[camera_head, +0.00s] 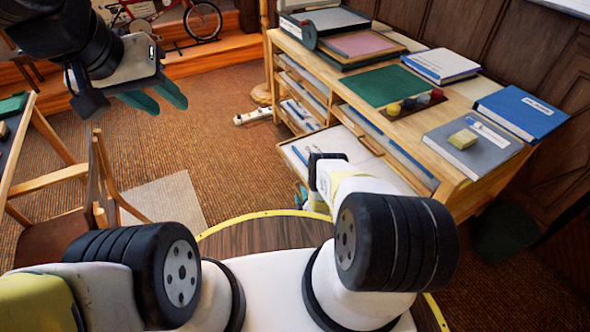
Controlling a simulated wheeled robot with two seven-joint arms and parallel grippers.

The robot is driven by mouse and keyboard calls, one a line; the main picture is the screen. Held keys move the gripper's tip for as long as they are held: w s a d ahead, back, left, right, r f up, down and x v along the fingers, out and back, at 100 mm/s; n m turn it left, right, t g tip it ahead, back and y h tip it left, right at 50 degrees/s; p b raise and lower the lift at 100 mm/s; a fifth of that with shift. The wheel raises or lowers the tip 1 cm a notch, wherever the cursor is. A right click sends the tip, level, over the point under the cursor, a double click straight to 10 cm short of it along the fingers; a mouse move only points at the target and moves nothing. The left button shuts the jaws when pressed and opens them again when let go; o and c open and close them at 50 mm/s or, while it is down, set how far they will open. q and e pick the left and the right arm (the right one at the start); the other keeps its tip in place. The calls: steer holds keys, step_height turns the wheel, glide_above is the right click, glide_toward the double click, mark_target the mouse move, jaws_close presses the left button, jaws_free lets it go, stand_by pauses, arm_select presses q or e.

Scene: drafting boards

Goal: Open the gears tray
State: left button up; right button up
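A wooden drafting cabinet (452,185) with shallow trays stands at the right; I cannot read any label naming the gears tray. In its left column, several trays (303,75) sit stacked in their slots. A pale lower tray (330,141) stands out from the front, with blue items at its left end; its contents are partly hidden by my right arm. My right gripper (301,196) is low beside this tray's front left corner, mostly hidden behind my own wrist; contact cannot be told. My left gripper (157,102) is raised at the upper left, fingers apart and empty, away from the cabinet.
On the cabinet top are a green mat (385,86), small paint pots (408,103), a blue binder (521,111), a white binder (440,65) and a grey book (472,148). A wooden chair (95,190) stands left. Open carpet (215,125) lies between.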

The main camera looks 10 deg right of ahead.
steer(key=v, duration=0.7)
steer(key=shift+s, duration=0.4)
